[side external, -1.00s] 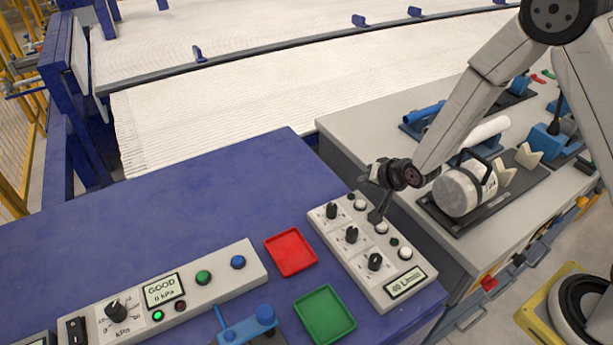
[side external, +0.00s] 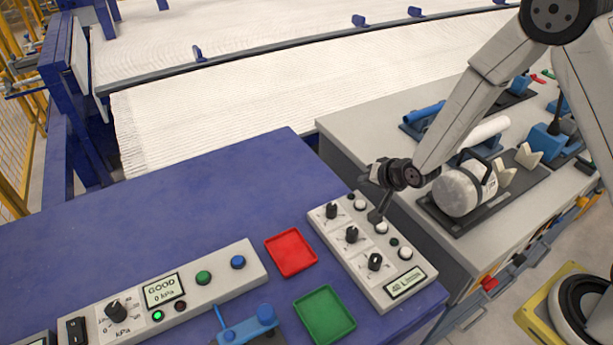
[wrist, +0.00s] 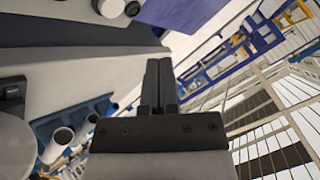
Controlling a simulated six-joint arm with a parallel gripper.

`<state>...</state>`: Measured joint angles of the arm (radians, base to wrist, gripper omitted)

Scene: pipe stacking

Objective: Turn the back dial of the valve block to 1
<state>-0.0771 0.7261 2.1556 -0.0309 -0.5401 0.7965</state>
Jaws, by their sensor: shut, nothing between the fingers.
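The grey valve block (side external: 333,240) lies on the blue table's right part. It has a row of three black dials: the far one (side external: 331,210), the middle one (side external: 351,234) and the near one (side external: 375,261). White round buttons, such as the middle one (side external: 381,228), run along its right side. A display (side external: 405,283) at its near end seems to read 40 L/min. My gripper (side external: 375,217) is shut and empty, pointing down close to the middle button; I cannot tell whether it touches. Its shut fingers also show in the wrist view (wrist: 158,85).
A red tray (side external: 291,252) and a green tray (side external: 325,314) lie left of the block. A pressure panel (side external: 220,290) stands further left. A grey bench with a white canister (side external: 457,192) is at the right. The table's back left is clear.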

